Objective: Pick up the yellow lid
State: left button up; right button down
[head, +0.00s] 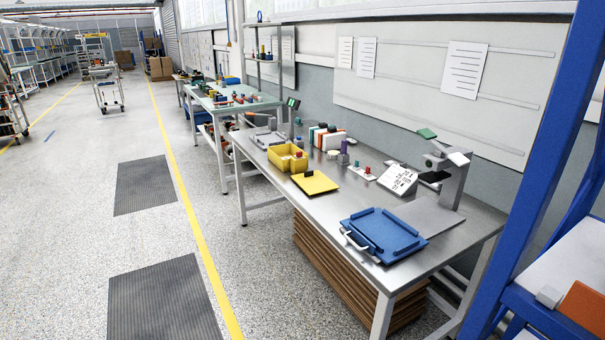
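The yellow lid (315,183) lies flat on the steel workbench (330,212), near its front edge. It is a thin square plate with a small dark knob or tab on top. A yellow open box (279,160) stands just behind and left of it, with small items in or beside it. Neither of my grippers shows in the head view, so their state cannot be seen.
A blue tray or case (383,236) with a pale handle lies right of the lid. A grey stand device (447,178), a white panel (398,180) and small coloured parts (360,170) stand behind. The floor (270,290) before the bench is clear. A blue rack (545,150) stands at right.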

aim_at(313, 183)
jog(key=z, duration=0.3)
jog(key=i+j+z, duration=0.2)
jog(key=z, duration=0.3)
jog(key=i+j+z, duration=0.15)
jog(key=j+z, duration=0.35)
jog(key=i+j+z, duration=0.2)
jog(key=j, duration=0.2)
jog(key=j+z, duration=0.15)
jog(key=j, duration=0.25)
jog(key=i+j+z, duration=0.15)
jog(key=j, duration=0.8)
jog(key=k, duration=0.1)
